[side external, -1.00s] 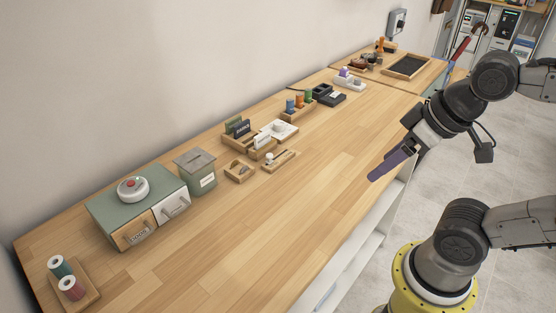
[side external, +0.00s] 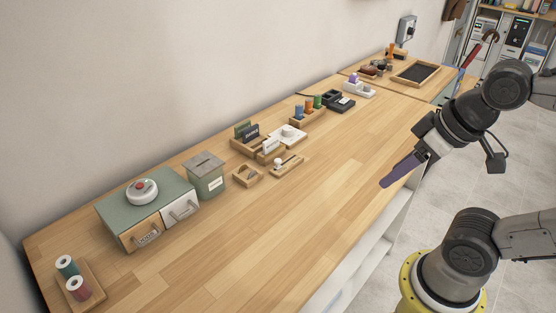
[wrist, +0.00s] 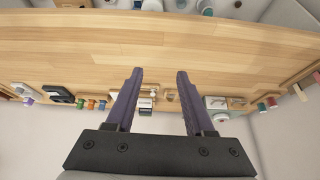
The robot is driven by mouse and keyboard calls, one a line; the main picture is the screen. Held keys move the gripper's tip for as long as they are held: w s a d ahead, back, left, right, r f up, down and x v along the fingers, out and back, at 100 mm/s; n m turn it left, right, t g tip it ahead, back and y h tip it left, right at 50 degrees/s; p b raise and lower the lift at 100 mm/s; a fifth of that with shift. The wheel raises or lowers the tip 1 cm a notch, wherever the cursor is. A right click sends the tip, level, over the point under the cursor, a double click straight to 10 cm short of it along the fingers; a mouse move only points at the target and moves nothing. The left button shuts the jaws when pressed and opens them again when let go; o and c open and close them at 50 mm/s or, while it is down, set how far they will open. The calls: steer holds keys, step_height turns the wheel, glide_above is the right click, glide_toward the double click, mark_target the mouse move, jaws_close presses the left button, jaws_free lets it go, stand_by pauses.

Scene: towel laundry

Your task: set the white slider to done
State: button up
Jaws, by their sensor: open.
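The slider is a small wooden block (side external: 290,163) with a slot, near the middle of the counter in the side view. Its white knob (side external: 278,162) stands at the block's left, near end. In the wrist view the white knob (wrist: 153,92) appears small between my fingers. My gripper (side external: 383,185) has purple fingers and hangs above the counter's front edge, well to the right of the slider and apart from it. In the wrist view my gripper (wrist: 159,71) is open with nothing between the fingertips. No readable marking shows on the slider.
Beside the slider are a small wooden tray (side external: 248,176), a white card in a holder (side external: 271,148) and a white device (side external: 289,135). A green box with drawers (side external: 140,205) and a grey-green canister (side external: 205,177) stand left. The counter's front (side external: 330,195) is clear.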

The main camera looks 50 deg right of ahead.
steer(key=w+r+m+g, duration=0.2)
steer(key=w+r+m, duration=0.1)
steer(key=w+r, duration=0.9)
steer(key=m+g, duration=0.1)
steer(key=g, duration=0.2)
glide_above(278, 159)
step_height(278, 159, down, 10)
step_height(278, 159, down, 14)
steer(key=shift+a+f, duration=0.1)
jaws_close()
stand_by(0.4)
